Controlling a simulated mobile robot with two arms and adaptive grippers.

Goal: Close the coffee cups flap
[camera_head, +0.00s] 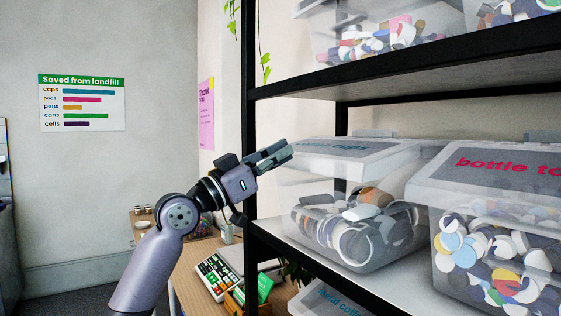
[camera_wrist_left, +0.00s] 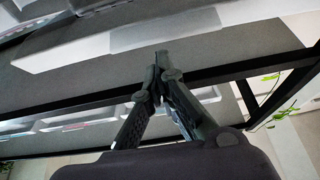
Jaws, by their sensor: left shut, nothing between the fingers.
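The coffee cups bin (camera_head: 352,238) is a clear box full of lids and cups on the middle shelf in the head view. Its flap (camera_head: 350,150) is a pale lid with lettering, seen tilted a little above the box, with a gap at the front. My left gripper (camera_head: 284,152) is shut and empty, at the flap's front left corner. Whether it touches the flap I cannot tell. In the left wrist view, the shut fingertips (camera_wrist_left: 161,60) lie in front of a pale panel's edge. My right gripper is out of view.
A bottle tops bin (camera_head: 500,245) stands close on the right. A black shelf post (camera_head: 249,120) and the upper shelf (camera_head: 420,75) frame the space. Below left, a wooden table (camera_head: 190,275) holds a keypad device (camera_head: 216,276). The room at left is open.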

